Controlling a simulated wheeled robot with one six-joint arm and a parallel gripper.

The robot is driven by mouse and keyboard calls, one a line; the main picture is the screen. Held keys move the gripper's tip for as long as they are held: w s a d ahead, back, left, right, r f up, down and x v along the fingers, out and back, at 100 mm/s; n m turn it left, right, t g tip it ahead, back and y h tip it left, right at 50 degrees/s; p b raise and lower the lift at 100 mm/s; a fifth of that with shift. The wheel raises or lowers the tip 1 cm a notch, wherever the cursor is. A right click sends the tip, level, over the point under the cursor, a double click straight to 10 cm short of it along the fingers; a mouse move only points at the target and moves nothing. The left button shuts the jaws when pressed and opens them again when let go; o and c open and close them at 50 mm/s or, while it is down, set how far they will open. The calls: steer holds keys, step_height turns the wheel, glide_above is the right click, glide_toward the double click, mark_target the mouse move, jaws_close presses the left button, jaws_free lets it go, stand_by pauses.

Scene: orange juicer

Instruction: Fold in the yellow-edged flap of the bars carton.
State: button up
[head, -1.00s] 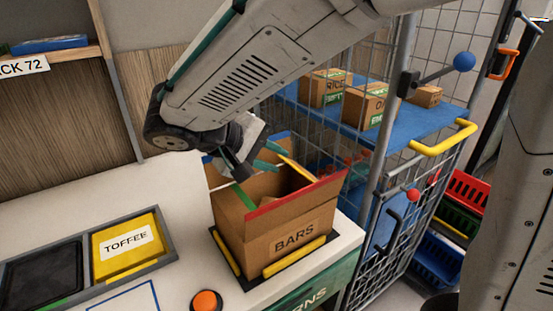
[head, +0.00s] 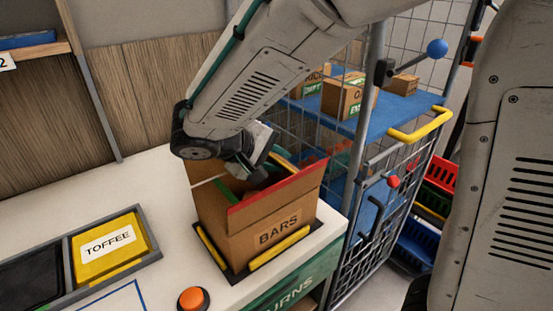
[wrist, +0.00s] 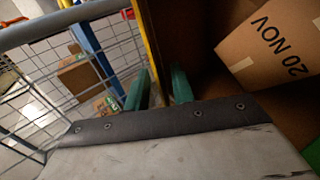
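The brown bars carton (head: 235,228) stands upright on the counter with its top open. Its red-edged flap (head: 278,187) stands up at the front, and a green-edged flap (head: 222,190) shows at the left. The yellow-edged flap (head: 283,160) is at the far side, partly behind my gripper. In the wrist view its yellow edge (wrist: 149,35) runs down between my two green fingertips. My gripper (wrist: 159,88) looks open, with the fingers apart on either side of this edge. In the head view the fingertips are hidden at the carton's mouth.
A brown panel printed "20 NOV" (wrist: 268,45) shows right of the fingers. A wire cage cart with a blue shelf (head: 395,112) and small cartons (head: 345,97) stands behind at right. A yellow toffee box (head: 108,248) and an orange button (head: 193,299) are at left and front.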

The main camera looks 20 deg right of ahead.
jaws_close()
steer(key=shift+s+a+f+t+h, duration=0.1)
steer(key=shift+a+f+t+h, duration=0.15)
steer(key=shift+h, duration=0.55)
steer(key=shift+o, duration=0.4)
jaws_free()
